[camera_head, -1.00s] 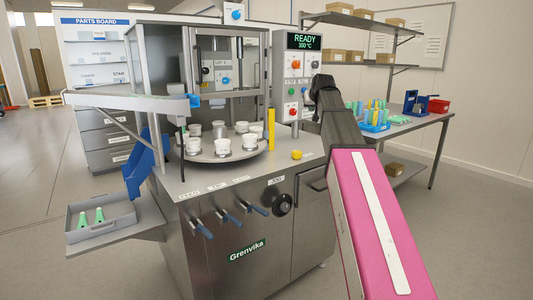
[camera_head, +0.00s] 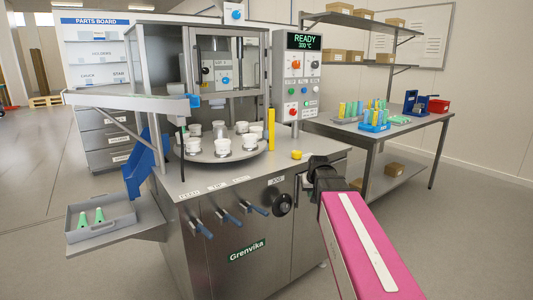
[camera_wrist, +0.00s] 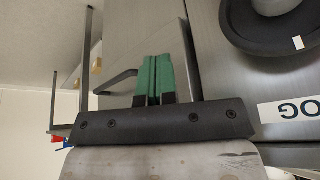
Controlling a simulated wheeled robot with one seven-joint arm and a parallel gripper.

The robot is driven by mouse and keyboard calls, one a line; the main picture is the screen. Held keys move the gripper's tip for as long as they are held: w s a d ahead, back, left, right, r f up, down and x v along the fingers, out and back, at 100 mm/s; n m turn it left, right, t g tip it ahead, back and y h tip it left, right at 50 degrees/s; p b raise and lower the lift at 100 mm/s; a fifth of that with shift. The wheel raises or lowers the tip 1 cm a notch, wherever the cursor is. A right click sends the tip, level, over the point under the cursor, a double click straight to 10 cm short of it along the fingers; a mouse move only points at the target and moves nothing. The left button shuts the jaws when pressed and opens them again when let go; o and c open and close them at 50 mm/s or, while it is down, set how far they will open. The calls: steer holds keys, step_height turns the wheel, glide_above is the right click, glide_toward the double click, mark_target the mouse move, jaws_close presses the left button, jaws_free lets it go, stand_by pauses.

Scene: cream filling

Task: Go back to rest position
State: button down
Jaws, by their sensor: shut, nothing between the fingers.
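My gripper shows in the wrist view (camera_wrist: 153,80) with its two green fingertips pressed together and nothing between them. In the head view my pink arm reaches up from the lower right, and its dark end (camera_head: 325,178) is in front of the right side of the Grenvika machine (camera_head: 245,252). The fingertips cannot be made out there. In the wrist view the machine's steel front is behind the fingers, with the black round knob (camera_wrist: 270,20) at the upper right. The knob also shows in the head view (camera_head: 282,204), left of my arm's end.
White cups stand on the machine's round turntable (camera_head: 205,157). A yellow button (camera_head: 296,155) is on the machine top. Blue-handled levers (camera_head: 228,217) stick out in front. A tray (camera_head: 72,229) with green cones is at left. The parts table (camera_head: 425,122) stands behind at right.

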steer(key=s+f+g, duration=0.4)
steer(key=s+f, duration=1.5)
steer(key=s, duration=0.1)
steer(key=shift+s+g, duration=0.4)
